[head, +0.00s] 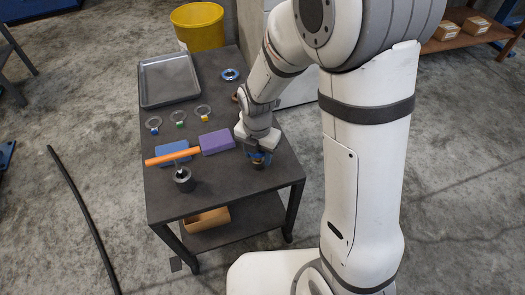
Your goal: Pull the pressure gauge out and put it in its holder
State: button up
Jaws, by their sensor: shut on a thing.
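My gripper (258,155) points down over the front right part of the dark table (240,193). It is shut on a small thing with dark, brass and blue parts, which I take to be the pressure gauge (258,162). The gripper hides most of it, and I cannot tell whether it is seated in something or free. I cannot make out the gauge's holder for certain.
A blue block (173,149) and a purple block (217,142) lie behind the cup. A yellow bucket (198,27) stands behind. The table's front edge is mostly clear.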

jog(key=o, duration=1.2)
jog(key=shift+o, duration=0.5)
jog(key=o, duration=0.4)
jog(key=shift+s, duration=0.1)
jog(key=shift+c, duration=0.2)
jog(key=shift+r, duration=0.1)
jog(key=shift+r+p, duration=3.3)
jog(key=shift+r, duration=0.65)
